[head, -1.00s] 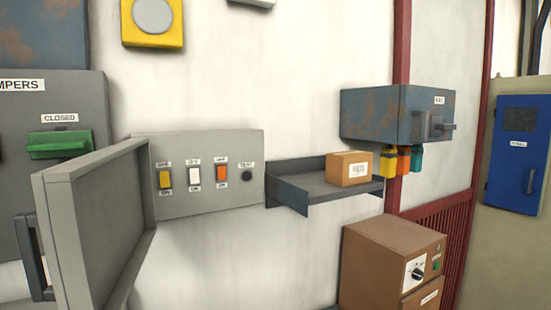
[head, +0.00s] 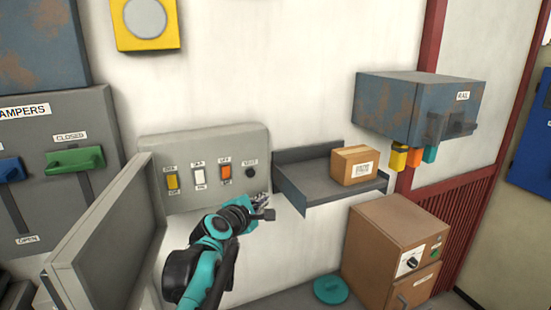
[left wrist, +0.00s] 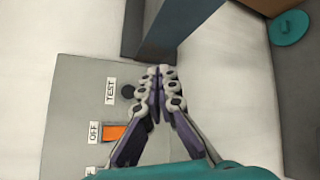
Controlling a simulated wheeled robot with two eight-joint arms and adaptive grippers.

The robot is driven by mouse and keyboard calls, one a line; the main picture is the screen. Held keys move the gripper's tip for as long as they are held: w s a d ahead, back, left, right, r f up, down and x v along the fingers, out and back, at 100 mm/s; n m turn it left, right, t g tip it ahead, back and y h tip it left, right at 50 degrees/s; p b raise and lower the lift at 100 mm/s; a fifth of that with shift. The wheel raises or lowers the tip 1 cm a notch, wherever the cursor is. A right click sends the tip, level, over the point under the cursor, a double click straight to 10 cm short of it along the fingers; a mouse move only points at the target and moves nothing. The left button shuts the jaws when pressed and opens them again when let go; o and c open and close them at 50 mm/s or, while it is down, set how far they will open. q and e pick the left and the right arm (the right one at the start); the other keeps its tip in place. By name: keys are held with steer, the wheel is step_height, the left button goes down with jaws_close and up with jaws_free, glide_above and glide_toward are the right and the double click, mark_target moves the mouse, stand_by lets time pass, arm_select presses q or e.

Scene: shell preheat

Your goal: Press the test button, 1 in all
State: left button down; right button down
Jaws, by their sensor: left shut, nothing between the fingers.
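The test button (head: 250,172) is a small round black knob at the right end of a grey switch panel (head: 205,201). It also shows in the left wrist view (left wrist: 128,92), below the TEST label (left wrist: 110,91) in the panel's own orientation. My left gripper (head: 265,200) is shut and empty in front of the panel's lower right corner, just below and right of the button in the head view. In the left wrist view its closed fingertips (left wrist: 161,72) appear beside the button; I cannot tell whether they touch it. My right gripper is not in view.
The panel's open door (head: 105,240) stands at the left. Three rocker switches, yellow (head: 171,180), white (head: 199,175) and orange (head: 225,172), sit beside the button. A grey shelf (head: 310,185) with a cardboard box (head: 354,165) juts out close on the right. A brown cabinet (head: 375,245) stands lower right.

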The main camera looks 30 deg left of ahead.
mark_target(251, 173)
arm_select(q)
steer(key=shift+w+a+r+n, duration=0.15)
steer(key=shift+w+r+n, duration=0.35)
steer(key=shift+r, duration=0.3)
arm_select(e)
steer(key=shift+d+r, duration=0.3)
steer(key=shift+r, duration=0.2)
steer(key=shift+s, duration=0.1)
arm_select(q)
steer(key=shift+w+a, duration=0.1)
steer(key=shift+w+a+b, duration=0.3)
steer(key=shift+w+a, duration=1.1)
steer(key=shift+a, duration=0.25)
steer(key=shift+w+a+b, duration=0.25)
steer(key=shift+w+a, duration=1.15)
steer(key=shift+a, duration=0.2)
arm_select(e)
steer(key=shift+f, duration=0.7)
arm_select(q)
steer(key=shift+w, duration=0.1)
steer(key=shift+w+a, duration=0.2)
steer(key=shift+a, duration=0.1)
